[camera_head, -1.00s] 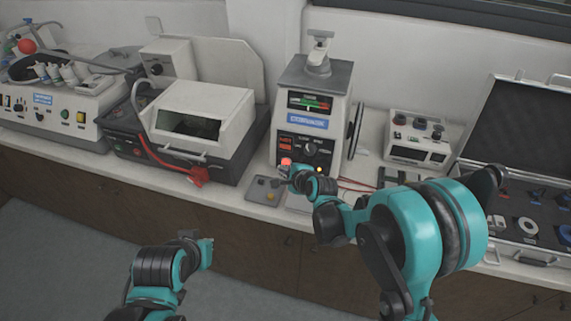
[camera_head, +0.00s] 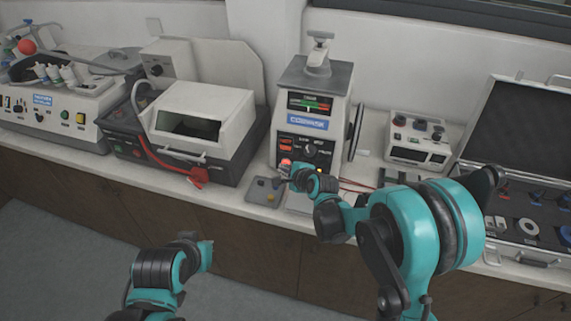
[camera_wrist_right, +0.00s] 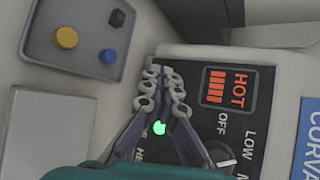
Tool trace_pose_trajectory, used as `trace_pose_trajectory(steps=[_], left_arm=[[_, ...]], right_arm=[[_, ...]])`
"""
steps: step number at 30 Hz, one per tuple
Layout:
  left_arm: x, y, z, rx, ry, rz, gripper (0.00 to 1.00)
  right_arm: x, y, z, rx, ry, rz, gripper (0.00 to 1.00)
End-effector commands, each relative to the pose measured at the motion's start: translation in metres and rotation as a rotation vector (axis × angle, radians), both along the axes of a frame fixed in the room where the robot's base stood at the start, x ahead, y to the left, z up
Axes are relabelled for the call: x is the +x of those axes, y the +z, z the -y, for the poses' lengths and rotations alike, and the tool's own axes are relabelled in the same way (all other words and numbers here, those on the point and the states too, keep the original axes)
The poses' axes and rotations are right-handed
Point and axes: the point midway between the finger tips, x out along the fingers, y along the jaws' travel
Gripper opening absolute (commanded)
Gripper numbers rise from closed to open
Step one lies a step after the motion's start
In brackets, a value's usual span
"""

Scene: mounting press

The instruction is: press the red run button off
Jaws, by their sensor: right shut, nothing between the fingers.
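The red run button (camera_head: 286,161) glows on the lower left of the mounting press's (camera_head: 310,100) front panel in the head view. My right gripper (camera_head: 284,173) is shut and empty, its tips just below the button; I cannot tell whether they touch it. In the right wrist view the closed fingers (camera_wrist_right: 164,82) lie in front of the panel edge, beside the HOT display (camera_wrist_right: 226,87). The red button does not show there; a green light (camera_wrist_right: 159,128) shows between the fingers. My left gripper (camera_head: 206,252) is low, away from the bench, its jaw state unclear.
A grey tray with coloured knobs (camera_head: 255,193) lies at the press's front left. A small control box (camera_head: 417,140) and an open case (camera_head: 512,145) stand right.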

Motion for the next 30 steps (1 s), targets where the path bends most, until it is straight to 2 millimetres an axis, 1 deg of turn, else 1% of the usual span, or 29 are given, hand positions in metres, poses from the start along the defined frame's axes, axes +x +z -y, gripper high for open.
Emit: trace_pose_trajectory(steps=[17,25,30], left_arm=[[0.0,-0.0002,0.0,0.0,0.0,0.0,0.0],[0.0,-0.0037,0.0,0.0,0.0,0.0,0.0],[0.0,-0.0033,0.0,0.0,0.0,0.0,0.0]], right_arm=[[0.0004,-0.0001,0.0002,0.0,0.0,0.0,0.0],[0.0081,-0.002,0.003,0.001,-0.001,0.0,0.0],[0.0085,-0.0015,0.0031,0.001,-0.001,0.0,0.0]])
